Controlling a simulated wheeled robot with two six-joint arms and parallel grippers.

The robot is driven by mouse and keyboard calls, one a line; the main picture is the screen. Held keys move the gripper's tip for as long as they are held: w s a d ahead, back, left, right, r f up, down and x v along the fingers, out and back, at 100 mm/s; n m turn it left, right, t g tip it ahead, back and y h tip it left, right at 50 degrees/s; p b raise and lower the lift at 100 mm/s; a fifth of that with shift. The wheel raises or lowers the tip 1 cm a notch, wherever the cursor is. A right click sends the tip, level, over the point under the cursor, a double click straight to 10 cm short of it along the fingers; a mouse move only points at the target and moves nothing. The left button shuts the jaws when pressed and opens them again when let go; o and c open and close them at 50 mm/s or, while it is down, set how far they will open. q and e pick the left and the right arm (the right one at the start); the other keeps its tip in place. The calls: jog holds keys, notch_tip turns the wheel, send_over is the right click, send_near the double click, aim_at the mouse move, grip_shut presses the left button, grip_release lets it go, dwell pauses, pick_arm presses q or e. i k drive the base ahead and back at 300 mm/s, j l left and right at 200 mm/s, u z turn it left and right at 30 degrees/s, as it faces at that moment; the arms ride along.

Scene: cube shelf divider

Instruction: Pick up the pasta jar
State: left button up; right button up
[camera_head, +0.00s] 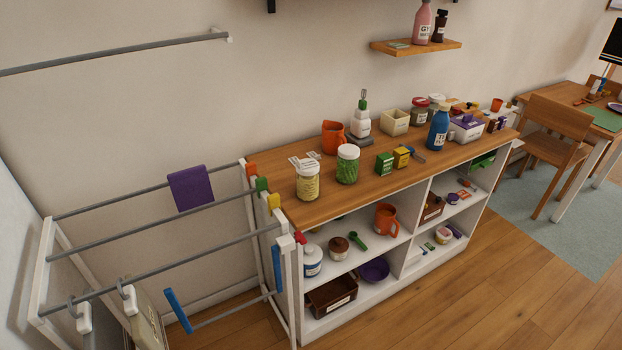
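A clear jar with a white lid and pale yellow contents (307,184) stands upright near the left end of the wooden shelf top. It looks like the pasta jar, but its label is too small to read. A similar jar with green contents and a white lid (347,168) stands just behind it to the right, apart from it. Neither of my grippers shows in the head view.
The top of the low cube shelf (330,201) also holds an orange pitcher (333,137), green and yellow boxes (384,164) and a blue bottle (438,128). A drying rack (152,278) with a purple cloth (190,188) stands at left. Floor in front is clear.

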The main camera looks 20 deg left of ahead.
aim_at(307, 181)
jog(key=i+l, duration=1.2)
jog(key=i+l+u, duration=0.3)
jog(key=i+l, duration=0.15)
jog(key=l, duration=0.25)
jog(key=i+l+u, duration=0.15)
jog(key=l, duration=0.25)
jog(key=i+l+u, duration=0.15)
jog(key=l, duration=0.3)
jog(key=i, duration=0.1)
